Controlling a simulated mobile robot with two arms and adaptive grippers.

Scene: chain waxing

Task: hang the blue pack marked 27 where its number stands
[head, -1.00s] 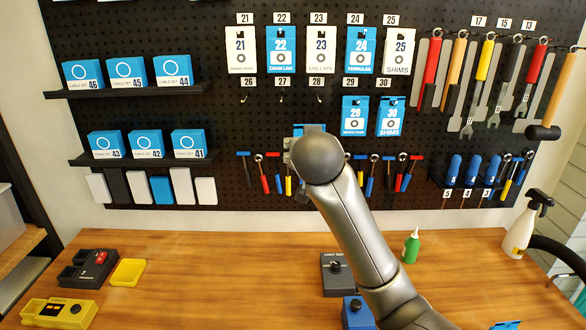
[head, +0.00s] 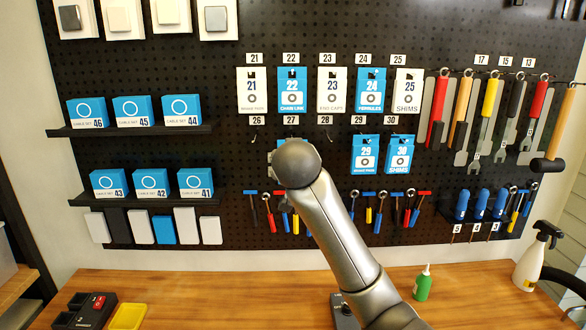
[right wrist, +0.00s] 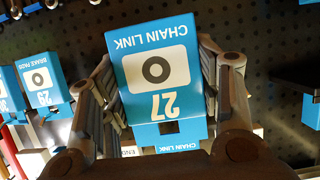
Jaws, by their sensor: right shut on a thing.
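The blue pack marked 27 (right wrist: 157,75) fills the middle of the right wrist view, upside down there, with CHAIN LINK and a ring printed on it. My right gripper (right wrist: 162,85) is shut on its sides. In the head view my right arm's wrist hides the gripper and nearly all of the pack; only a bit of blue shows above it. The number 27 label (head: 291,120) is on the pegboard just above that spot, under the blue pack 22 (head: 291,92). The hook under 27 is hidden. My left gripper is not in view.
Bare hooks show under 26 (head: 257,121) and 28 (head: 325,121). The blue packs 29 (head: 365,155) and 30 (head: 399,155) hang to the right. Small tools (head: 268,212) hang below, and shelves of blue boxes (head: 132,108) are at left.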

